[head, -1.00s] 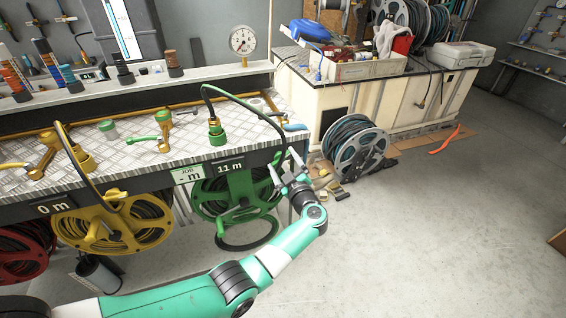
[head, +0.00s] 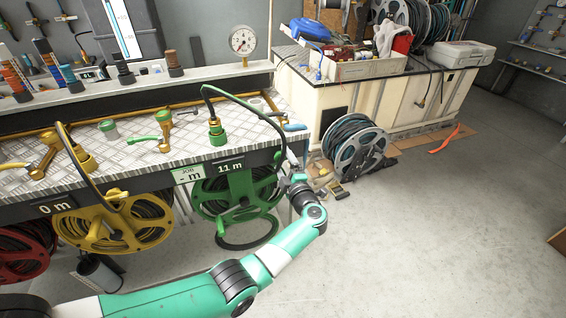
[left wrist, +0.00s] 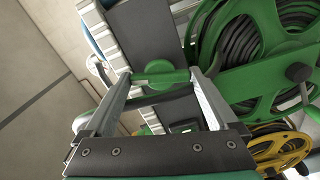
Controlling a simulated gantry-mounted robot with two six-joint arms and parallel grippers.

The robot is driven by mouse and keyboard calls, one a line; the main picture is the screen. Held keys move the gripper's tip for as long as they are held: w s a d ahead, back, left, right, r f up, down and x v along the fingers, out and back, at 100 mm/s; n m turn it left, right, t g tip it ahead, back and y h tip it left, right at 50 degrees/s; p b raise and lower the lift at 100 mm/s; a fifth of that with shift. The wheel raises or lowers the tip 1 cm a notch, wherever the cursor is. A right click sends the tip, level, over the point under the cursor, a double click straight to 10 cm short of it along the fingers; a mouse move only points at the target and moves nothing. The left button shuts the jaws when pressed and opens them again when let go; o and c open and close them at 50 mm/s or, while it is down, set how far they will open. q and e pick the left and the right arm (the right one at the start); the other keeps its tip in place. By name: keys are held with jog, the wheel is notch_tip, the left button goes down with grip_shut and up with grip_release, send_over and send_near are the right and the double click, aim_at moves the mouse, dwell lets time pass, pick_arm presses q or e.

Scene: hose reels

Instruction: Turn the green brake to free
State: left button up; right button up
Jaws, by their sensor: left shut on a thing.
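The green reel (head: 240,195) hangs under the bench edge, below the sign reading 11 m; it also shows at the right of the left wrist view (left wrist: 262,50). The green brake (left wrist: 162,76) is a short, rounded green lever at the bench's end, between my fingertips in the left wrist view. My left gripper (left wrist: 160,78) is shut on it, one finger at each end. In the head view my left gripper (head: 293,178) is beside the green reel's right side, its fingertips hard to make out. The brake is hidden there. My right gripper is in neither view.
A yellow reel (head: 112,222) and a red reel (head: 22,252) hang to the left. A green hose fitting (head: 216,132) stands on the bench top. A loose grey reel (head: 357,150) stands on the floor to the right. The floor (head: 430,240) in front is clear.

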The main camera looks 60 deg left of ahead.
pick_arm(q)
jog(key=shift+n, duration=1.5)
jog(key=o, duration=1)
jog(key=shift+d, duration=0.1)
jog(key=shift+d+r, duration=0.1)
jog(key=shift+d, duration=0.15)
jog(key=s+d+p, duration=0.1)
jog(key=d+p, duration=0.3)
jog(key=d, duration=0.7)
jog(key=shift+s, duration=0.25)
